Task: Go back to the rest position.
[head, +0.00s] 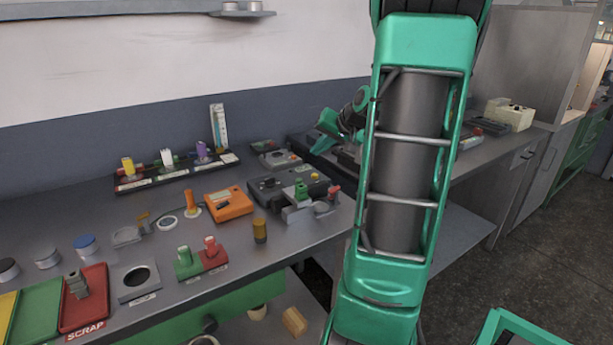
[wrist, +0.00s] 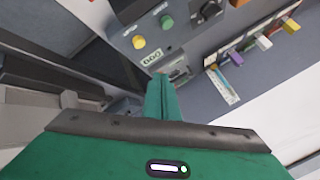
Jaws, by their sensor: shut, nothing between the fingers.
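My gripper (wrist: 162,98) shows in the wrist view with its green fingers together and nothing between them. It points over the bench at a grey panel (wrist: 165,42) with a yellow and a green button. In the head view my gripper (head: 323,138) is small and partly behind my own green arm, above the back of the bench (head: 225,264). I cannot tell its exact height. No object hangs from it.
The bench holds a red scrap tray (head: 93,316), an orange box (head: 229,205), a grey device (head: 283,184) and a dark rack (head: 140,183) with coloured pieces. A beige box (head: 510,115) stands at the right. The floor (head: 500,255) at right looks clear.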

